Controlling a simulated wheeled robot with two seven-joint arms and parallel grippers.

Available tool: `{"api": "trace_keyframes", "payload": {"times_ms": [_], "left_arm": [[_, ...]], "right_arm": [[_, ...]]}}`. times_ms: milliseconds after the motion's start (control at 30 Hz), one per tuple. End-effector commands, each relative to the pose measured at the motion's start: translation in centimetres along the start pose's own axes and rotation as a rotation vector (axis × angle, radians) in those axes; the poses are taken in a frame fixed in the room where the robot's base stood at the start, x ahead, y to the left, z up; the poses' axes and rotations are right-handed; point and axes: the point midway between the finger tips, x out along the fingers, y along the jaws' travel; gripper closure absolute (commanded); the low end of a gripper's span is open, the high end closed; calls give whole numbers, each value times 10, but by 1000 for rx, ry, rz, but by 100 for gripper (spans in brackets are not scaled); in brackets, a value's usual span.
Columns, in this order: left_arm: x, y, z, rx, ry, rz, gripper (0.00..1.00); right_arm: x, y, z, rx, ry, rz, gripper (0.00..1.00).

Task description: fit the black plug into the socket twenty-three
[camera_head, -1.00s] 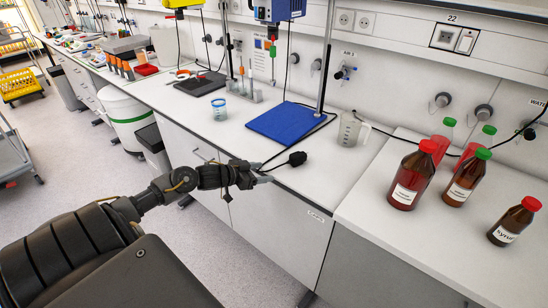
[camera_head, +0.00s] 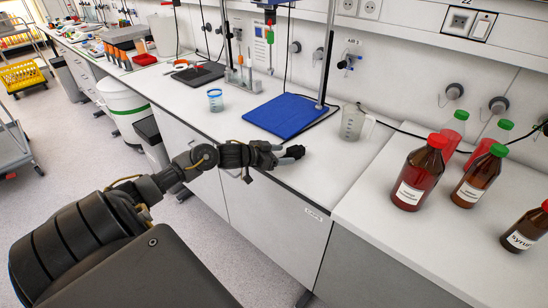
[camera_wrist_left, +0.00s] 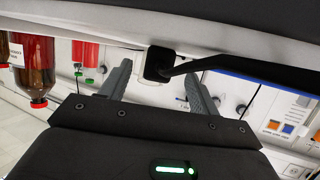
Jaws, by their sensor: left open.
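The black plug (camera_head: 294,152) lies on the white bench near its front edge, with its black cable attached. My left gripper (camera_head: 282,153) is right beside it, at the bench edge. In the left wrist view the gripper (camera_wrist_left: 158,88) is open. The plug (camera_wrist_left: 158,64) shows between the lines of the two fingers, near their tips, and its cable runs off to the right. I cannot tell whether the fingers touch it. My right gripper is not in view.
A blue stand base (camera_head: 285,116) and a clear beaker (camera_head: 353,122) stand behind the plug. Brown bottles, including one with a red cap (camera_head: 420,175), stand on the right-hand bench. Two round outlets (camera_head: 369,8) are on the wall rail.

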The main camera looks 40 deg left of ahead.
Motion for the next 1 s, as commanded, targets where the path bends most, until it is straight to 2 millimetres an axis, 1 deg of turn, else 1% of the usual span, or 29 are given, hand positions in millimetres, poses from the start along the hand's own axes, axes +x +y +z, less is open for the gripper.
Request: {"api": "trace_keyframes", "payload": {"times_ms": [33,67,167,300,500,767,1000], "left_arm": [[10,0,2,1,5,1,38],[13,0,0,-1,3,1,38],[25,0,-1,0,3,1,38],[38,0,-1,0,1,1,38],[45,1,-1,2,-1,3,38],[45,1,-1,2,-1,3,38],[45,1,-1,2,0,3,70]], "right_arm": [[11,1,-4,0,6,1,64],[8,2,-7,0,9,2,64],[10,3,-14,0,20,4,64],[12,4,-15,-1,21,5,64],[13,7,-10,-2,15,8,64],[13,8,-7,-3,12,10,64],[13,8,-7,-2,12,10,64]]}}
